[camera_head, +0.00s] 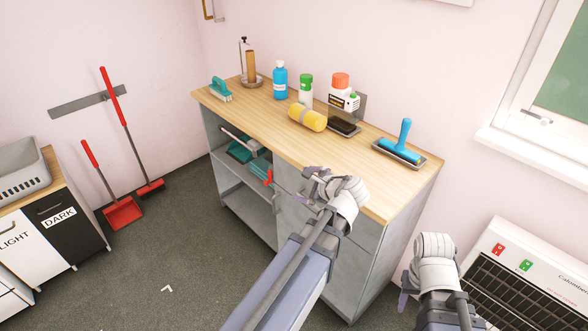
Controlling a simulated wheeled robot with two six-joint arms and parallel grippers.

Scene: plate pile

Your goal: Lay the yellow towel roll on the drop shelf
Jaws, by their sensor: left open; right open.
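The yellow towel roll (307,117) lies on its side on the wooden counter top, in front of the bottles. My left gripper (318,176) is open and empty, in front of the cabinet's front edge, nearer to me than the roll and apart from it. My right gripper (405,290) is open at the lower right, well away from the roll; its fingers are partly hidden. The cabinet has open shelves on its left side, with a bare lower shelf (245,213). No label shows which one is the drop shelf.
A blue bottle (280,80), a green-capped bottle (305,90) and an orange-capped container (340,85) stand behind the roll. A blue roller (400,148) lies right. Teal tools (240,150) occupy the upper shelf. A heater (530,275) stands at the right.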

